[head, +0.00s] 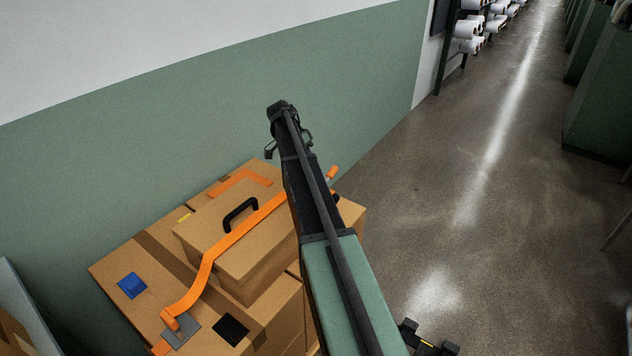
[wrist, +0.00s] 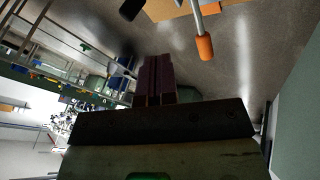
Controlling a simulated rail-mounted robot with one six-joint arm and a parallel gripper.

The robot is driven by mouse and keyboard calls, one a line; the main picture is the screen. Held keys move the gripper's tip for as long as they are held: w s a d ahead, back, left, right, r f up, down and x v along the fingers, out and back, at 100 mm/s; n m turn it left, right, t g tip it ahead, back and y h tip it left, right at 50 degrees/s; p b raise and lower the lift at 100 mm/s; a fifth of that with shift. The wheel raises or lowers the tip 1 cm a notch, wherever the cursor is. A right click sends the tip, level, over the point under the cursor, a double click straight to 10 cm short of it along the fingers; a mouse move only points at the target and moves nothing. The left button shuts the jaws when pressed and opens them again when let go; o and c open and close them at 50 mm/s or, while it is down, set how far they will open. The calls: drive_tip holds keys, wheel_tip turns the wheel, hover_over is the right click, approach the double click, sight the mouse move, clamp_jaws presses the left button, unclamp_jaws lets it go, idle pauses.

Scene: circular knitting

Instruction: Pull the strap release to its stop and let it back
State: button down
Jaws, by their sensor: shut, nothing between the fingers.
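In the wrist view my gripper (wrist: 154,82) shows its dark fingers together, shut and empty. A grey rod with an orange grip (wrist: 204,46), likely the strap release, hangs in from the top, to the right of the fingertips and apart from them in the picture. In the head view a small orange grip (head: 333,172) shows just right of my arm, and the rest of it is hidden. The orange strap (head: 232,238) runs over a small carton (head: 265,262) to a grey plate (head: 183,331). My gripper is not clearly seen in the head view.
Large cartons (head: 125,262) stand against the green wall (head: 90,180), with a black handle (head: 240,213), a blue block (head: 132,285) and a black patch (head: 230,329) on top. The floor (head: 440,200) to the right is clear. Racks of white rolls (head: 467,28) stand farther back.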

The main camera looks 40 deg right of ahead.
drive_tip(key=s+b+x, duration=0.1)
drive_tip(key=b+x, duration=0.2)
drive_tip(key=x, duration=0.1)
drive_tip(key=b+x, duration=0.3)
drive_tip(key=x, duration=0.1)
drive_tip(key=s+a+b+x, duration=0.1)
drive_tip(key=b+x, duration=0.3)
drive_tip(key=shift+s+d, duration=0.1)
drive_tip(key=shift+s, duration=0.35)
drive_tip(key=shift+r, duration=0.1)
